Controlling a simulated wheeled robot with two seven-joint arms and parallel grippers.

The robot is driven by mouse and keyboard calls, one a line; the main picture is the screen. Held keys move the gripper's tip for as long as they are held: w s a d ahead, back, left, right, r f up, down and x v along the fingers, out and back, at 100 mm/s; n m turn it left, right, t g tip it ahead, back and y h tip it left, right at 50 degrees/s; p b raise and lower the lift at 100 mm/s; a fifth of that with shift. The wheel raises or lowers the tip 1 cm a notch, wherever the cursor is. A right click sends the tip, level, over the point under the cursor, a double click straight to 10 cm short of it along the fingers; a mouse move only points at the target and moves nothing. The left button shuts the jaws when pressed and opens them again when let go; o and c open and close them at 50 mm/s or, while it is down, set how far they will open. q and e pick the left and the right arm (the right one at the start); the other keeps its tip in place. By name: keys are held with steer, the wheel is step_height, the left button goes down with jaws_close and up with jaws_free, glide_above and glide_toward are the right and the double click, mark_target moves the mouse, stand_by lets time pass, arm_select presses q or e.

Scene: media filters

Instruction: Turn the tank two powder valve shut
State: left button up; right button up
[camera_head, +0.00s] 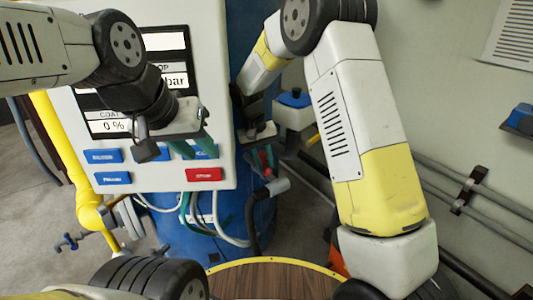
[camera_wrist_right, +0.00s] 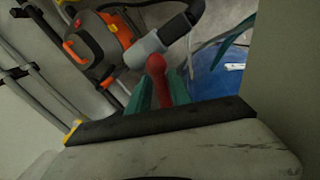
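A red valve handle (camera_wrist_right: 158,82) with a rounded end is in the right wrist view, between the two green fingers of my right gripper (camera_wrist_right: 160,93). The fingers lie close along both sides of it and look shut on it. In the head view, the red handle (camera_head: 264,161) is small and partly hidden by my right gripper (camera_head: 262,160), beside a grey pipe fitting (camera_head: 277,186) at the blue tank (camera_head: 240,212). My left gripper (camera_head: 200,143) is in front of the control panel. Its finger gap is not clear.
Grey pipes (camera_head: 440,178) line the right wall. An orange-and-grey device (camera_wrist_right: 100,42) is near the valve.

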steer(key=shift+o, duration=1.4)
